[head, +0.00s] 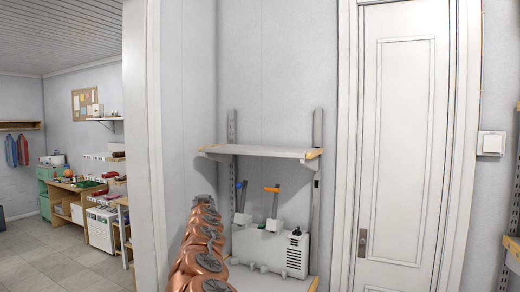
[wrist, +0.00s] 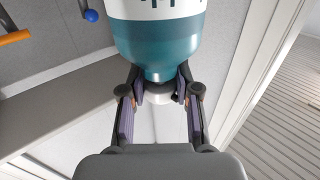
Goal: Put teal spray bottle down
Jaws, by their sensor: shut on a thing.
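The teal spray bottle (wrist: 160,42) fills the top middle of the wrist view, with a teal body, a white band with dark marks and a narrow pale end. My gripper (wrist: 160,88) is shut on it, its two fingers on either side of the narrow end. The rest of the bottle is cut off by the top edge of the picture. In the head view my copper-coloured arm reaches towards the wall shelf (head: 262,151), and neither the gripper nor the bottle can be made out there.
The upper shelf looks empty. A closed white door (head: 405,150) is to the right. An opening at the left shows a room with a cluttered bench.

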